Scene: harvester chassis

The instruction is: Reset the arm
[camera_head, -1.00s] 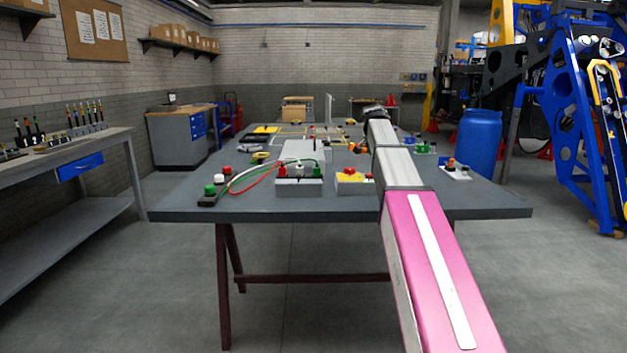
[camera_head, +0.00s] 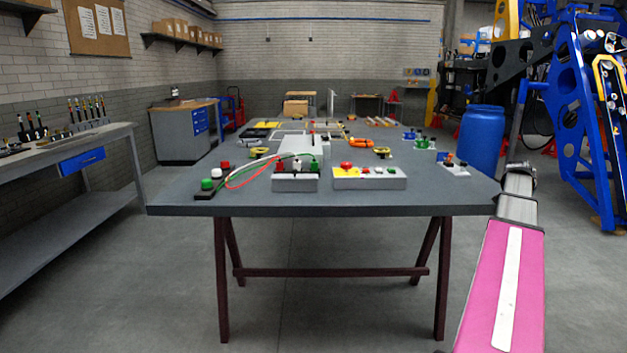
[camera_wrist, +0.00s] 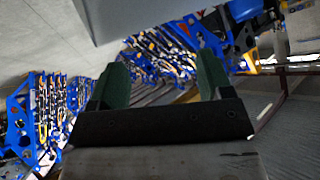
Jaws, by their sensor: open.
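My arm shows in the head view at the lower right, with its pink link in front and its grey end near the table's right front corner. My gripper (camera_wrist: 162,85) shows in the wrist view with two dark green fingers standing wide apart. It is open, and nothing is between the fingers. In the head view the fingers themselves cannot be made out. The grey worktable (camera_head: 350,207) stands to the left of my arm.
The table carries a grey box with red and green knobs (camera_head: 295,183), a box with a yellow panel (camera_head: 369,179) and cables. A blue barrel (camera_head: 481,140) and blue machinery (camera_head: 590,130) stand to the right. A side bench (camera_head: 100,147) is at the left. The floor in front is free.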

